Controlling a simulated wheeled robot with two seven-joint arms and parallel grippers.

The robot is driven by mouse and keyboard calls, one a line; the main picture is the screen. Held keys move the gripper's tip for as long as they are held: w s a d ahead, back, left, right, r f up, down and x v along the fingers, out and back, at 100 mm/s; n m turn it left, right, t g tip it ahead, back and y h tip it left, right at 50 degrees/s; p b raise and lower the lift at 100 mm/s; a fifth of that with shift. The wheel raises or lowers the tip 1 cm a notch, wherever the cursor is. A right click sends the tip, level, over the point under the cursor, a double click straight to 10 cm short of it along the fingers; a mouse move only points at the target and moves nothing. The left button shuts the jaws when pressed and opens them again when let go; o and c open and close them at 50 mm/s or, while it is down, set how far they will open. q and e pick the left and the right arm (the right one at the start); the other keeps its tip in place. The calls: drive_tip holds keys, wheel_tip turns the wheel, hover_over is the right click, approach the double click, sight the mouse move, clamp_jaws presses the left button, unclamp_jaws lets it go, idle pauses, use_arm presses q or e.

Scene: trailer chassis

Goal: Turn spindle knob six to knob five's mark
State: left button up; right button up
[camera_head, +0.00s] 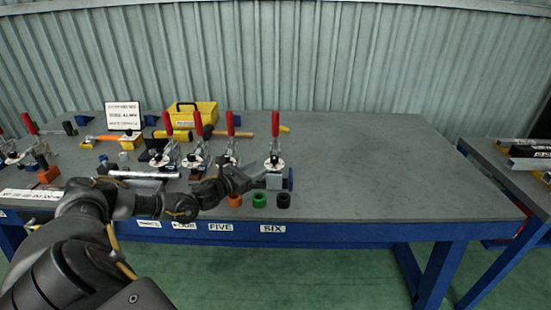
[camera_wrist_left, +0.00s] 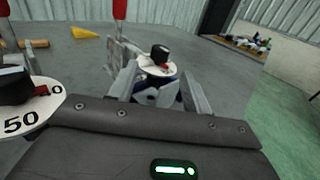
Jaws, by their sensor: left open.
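Knob six (camera_head: 274,162) is a dark knob on a white round dial above the SIX label, with a red-handled clamp behind it. In the left wrist view the dark knob (camera_wrist_left: 159,53) sits on its white dial (camera_wrist_left: 150,67), ahead of and between my fingers. Knob five, above the FIVE label, is partly hidden by my arm in the head view; a nearer dark knob (camera_wrist_left: 14,86) on a dial marked 50 at the wrist view's left edge appears to be it. My left gripper (camera_head: 258,180) is open just short of knob six's station. Its fingers (camera_wrist_left: 160,78) look empty. My right gripper is out of view.
Red-handled clamps (camera_head: 198,124) stand in a row to the left. Orange, green and black rings (camera_head: 259,200) lie at the front edge. The grey bench (camera_head: 390,170) is clear to the right.

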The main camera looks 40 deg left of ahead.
sight(273, 158)
use_arm(q)
drive_tip(key=w, duration=0.5)
drive_tip(key=w+d+p, duration=0.1)
drive_tip(key=w, duration=0.2)
drive_tip(key=shift+w, duration=0.3)
drive_tip(key=shift+w+d, duration=0.1)
drive_tip(key=shift+w, duration=0.3)
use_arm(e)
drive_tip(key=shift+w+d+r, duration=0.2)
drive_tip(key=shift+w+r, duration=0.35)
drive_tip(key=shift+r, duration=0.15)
use_arm(q)
drive_tip(key=c, duration=0.9)
drive_tip(key=shift+c, duration=0.2)
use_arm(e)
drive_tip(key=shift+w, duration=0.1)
